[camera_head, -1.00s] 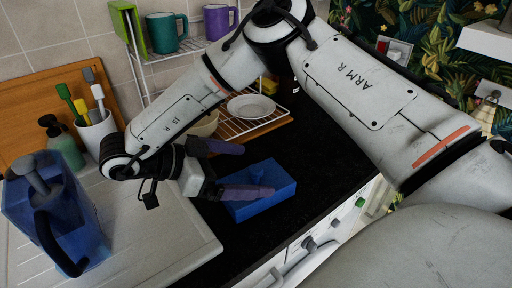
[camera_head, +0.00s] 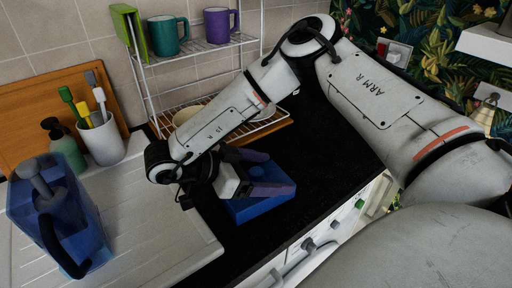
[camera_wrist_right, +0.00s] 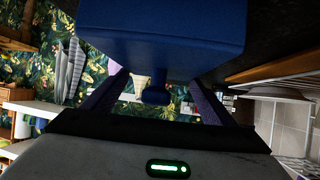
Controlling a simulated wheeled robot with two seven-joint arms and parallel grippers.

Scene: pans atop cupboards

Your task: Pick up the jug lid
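The jug lid (camera_head: 248,210) is a blue box-like piece on the black counter, partly hidden by my right gripper. In the right wrist view the lid (camera_wrist_right: 160,40) fills the top, and its small blue knob (camera_wrist_right: 156,95) stands between my fingers with gaps on both sides. My right gripper (camera_head: 272,173) is open at the lid, fingers pointing right. The wrist view also shows its two dark purple fingers (camera_wrist_right: 155,98). The blue jug (camera_head: 75,215) with a black handle stands at left on the drainboard. My left gripper is out of view.
A wire rack (camera_head: 205,47) with a teal mug (camera_head: 167,36) and a purple mug (camera_head: 221,25) stands behind the lid. A white cup of brushes (camera_head: 103,142) and a soap bottle (camera_head: 66,150) stand behind the jug. The counter right of the lid is clear.

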